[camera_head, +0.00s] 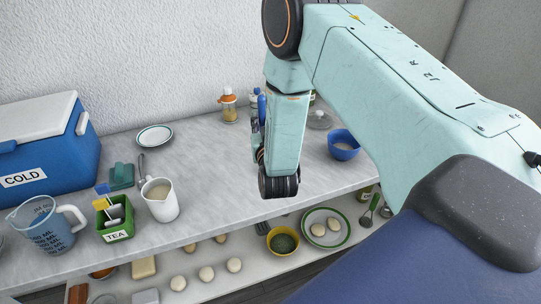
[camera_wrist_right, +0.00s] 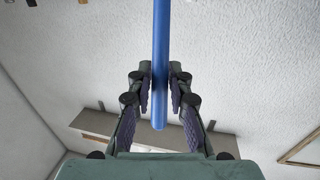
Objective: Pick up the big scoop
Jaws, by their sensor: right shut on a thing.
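In the right wrist view, a straight blue handle (camera_wrist_right: 160,60) runs down between the two fingers of my right gripper (camera_wrist_right: 160,88). The fingers are closed on it from both sides. No scoop bowl shows in that view, so I cannot tell from it whether this is the big scoop. In the head view my right arm hangs over the counter, and its dark gripper parts (camera_head: 258,150) are mostly hidden behind the wrist. A blue piece (camera_head: 262,108) shows just above them; I cannot tell if it is the same handle. My left gripper is not in view.
On the counter (camera_head: 210,190) stand a blue cooler (camera_head: 45,145), a measuring jug (camera_head: 48,228), a green TEA box (camera_head: 115,222), a white jug (camera_head: 160,200) and a blue bowl (camera_head: 344,146). A lower shelf holds a yellow bowl (camera_head: 270,237) and a green-rimmed plate (camera_head: 344,235).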

